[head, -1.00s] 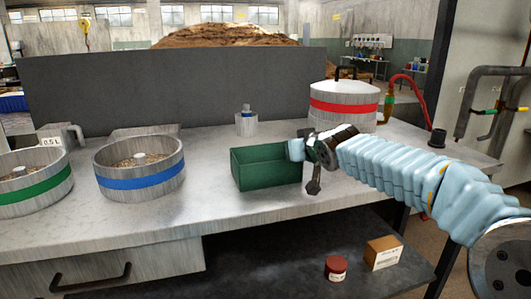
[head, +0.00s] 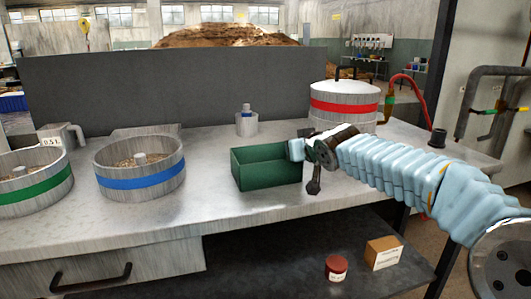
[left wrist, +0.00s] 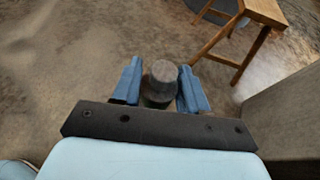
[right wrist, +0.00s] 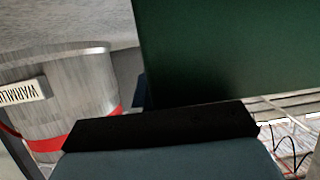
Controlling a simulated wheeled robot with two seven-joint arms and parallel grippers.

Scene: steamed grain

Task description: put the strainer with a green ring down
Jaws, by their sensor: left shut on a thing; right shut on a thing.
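The strainer with a green ring (head: 25,190) stands upright on the bench at the far left, cut off by the head view's edge; it holds grain around a central post. My left gripper (left wrist: 160,85) is outside the head view. In its wrist view its blue fingers are shut on a dark grey round knob (left wrist: 163,72), with bare floor below; what the knob belongs to is unclear. My right gripper (head: 304,150) is shut on the right end of a green box (head: 265,178). The box's green side (right wrist: 225,55) fills much of the right wrist view, hiding the fingertips.
A blue-ringed strainer (head: 140,182) with grain stands right of the green-ringed one. A red-banded vessel (head: 343,105) with a lid and a small metal container (head: 247,125) stand at the back. Bench between box and blue-ringed strainer is clear. A wooden stool (left wrist: 235,30) stands on the floor.

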